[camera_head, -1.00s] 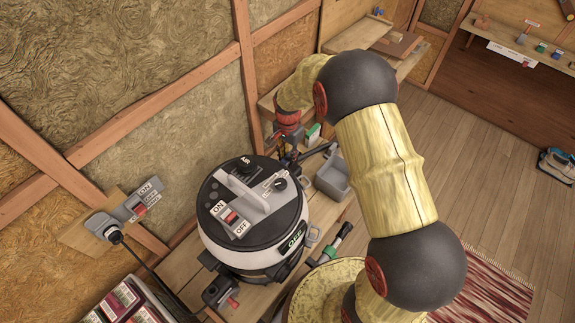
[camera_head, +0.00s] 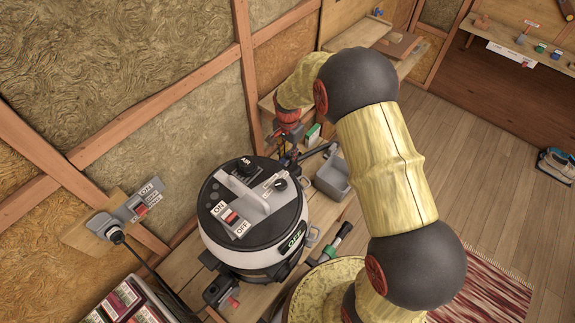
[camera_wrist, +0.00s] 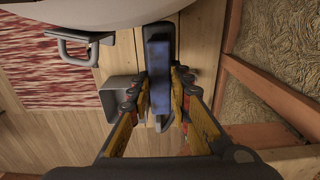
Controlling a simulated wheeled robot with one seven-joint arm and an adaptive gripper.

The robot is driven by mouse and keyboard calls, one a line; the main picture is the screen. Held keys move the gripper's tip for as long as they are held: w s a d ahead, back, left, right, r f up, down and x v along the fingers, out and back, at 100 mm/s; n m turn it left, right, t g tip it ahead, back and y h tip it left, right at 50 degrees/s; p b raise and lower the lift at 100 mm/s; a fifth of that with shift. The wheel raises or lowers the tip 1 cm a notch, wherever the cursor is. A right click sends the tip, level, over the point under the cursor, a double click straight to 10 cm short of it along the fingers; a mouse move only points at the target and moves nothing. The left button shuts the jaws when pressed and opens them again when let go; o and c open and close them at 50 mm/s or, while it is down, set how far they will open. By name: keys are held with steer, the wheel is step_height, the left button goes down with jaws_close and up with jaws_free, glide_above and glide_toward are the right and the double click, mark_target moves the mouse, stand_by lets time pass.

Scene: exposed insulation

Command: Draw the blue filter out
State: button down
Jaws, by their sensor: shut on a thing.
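The blue filter (camera_wrist: 158,70) is a long blue block in the middle of the wrist view. Its far end lies against a dark grey housing (camera_wrist: 158,34). My gripper (camera_wrist: 161,88) has its fingers on both sides of the filter and is shut on it. Whether the filter is partly inside the housing I cannot tell. In the head view my gripper (camera_head: 290,143) is small, just behind the round black and white vacuum unit (camera_head: 253,222). The filter is not clearly visible there.
A grey open bin (camera_head: 333,178) stands on the wooden bench right of the vacuum unit; it also shows in the wrist view (camera_wrist: 117,97). A green and white box (camera_head: 313,136) is close to my gripper. The insulated wall (camera_head: 190,110) is close on the left.

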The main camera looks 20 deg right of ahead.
steer(key=shift+r, duration=0.15)
steer(key=shift+r+p, duration=2.45)
steer(key=shift+r, duration=1.35)
